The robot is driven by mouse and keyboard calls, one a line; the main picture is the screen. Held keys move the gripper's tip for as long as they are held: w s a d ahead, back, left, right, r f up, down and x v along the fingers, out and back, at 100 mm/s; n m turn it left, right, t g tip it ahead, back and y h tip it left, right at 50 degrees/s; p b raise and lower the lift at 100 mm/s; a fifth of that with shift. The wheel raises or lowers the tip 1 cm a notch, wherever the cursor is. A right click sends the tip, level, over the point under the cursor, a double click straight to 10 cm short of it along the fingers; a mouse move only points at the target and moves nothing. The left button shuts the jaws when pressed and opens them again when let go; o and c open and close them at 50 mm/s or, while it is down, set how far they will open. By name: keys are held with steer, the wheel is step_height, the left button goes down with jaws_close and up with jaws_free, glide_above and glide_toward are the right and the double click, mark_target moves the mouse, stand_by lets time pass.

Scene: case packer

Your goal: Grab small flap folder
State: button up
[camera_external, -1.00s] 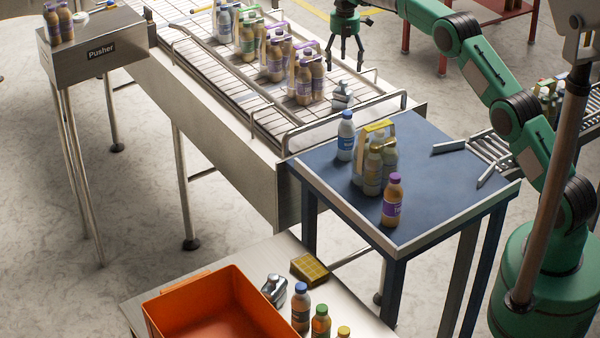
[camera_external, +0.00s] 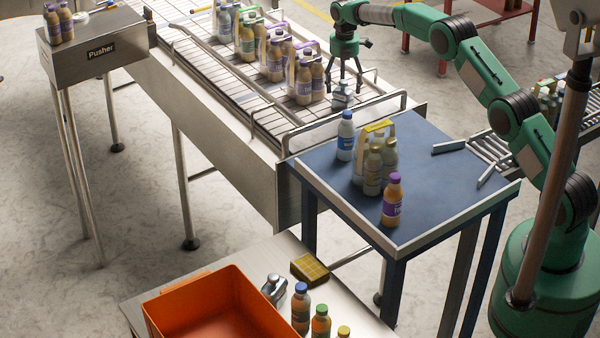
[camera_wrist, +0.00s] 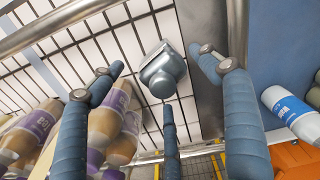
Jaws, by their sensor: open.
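A small grey metallic device, which looks like the small flap folder (camera_external: 342,95), sits at the near right end of the conveyor, beside the guard rail. It also shows in the wrist view (camera_wrist: 163,72), lying between my fingers on the white tiled belt. My gripper (camera_external: 344,79) points down just above it, with its three blue-grey fingers spread. In the wrist view my open gripper (camera_wrist: 160,75) surrounds the device without visible contact. A similar grey device (camera_external: 274,288) lies on the lower table next to the orange bin.
Packs of purple-labelled bottles (camera_external: 305,78) stand close left of my gripper on the conveyor (camera_external: 215,85). Metal guard rails (camera_external: 345,122) run along its end. The blue table (camera_external: 425,165) holds several bottles. The orange bin (camera_external: 215,310) and loose bottles are on the lower table.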

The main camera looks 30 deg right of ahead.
mark_target(343, 89)
steer(key=shift+s+a+f+p, duration=0.1)
steer(key=shift+f+p, duration=0.25)
steer(key=shift+f, duration=0.95)
steer(key=shift+s+f+p, duration=0.1)
steer(key=shift+f+p, duration=0.25)
steer(key=shift+f, duration=0.9)
steer(key=shift+c, duration=0.6)
steer(key=shift+w, duration=0.1)
steer(key=c, duration=1.7)
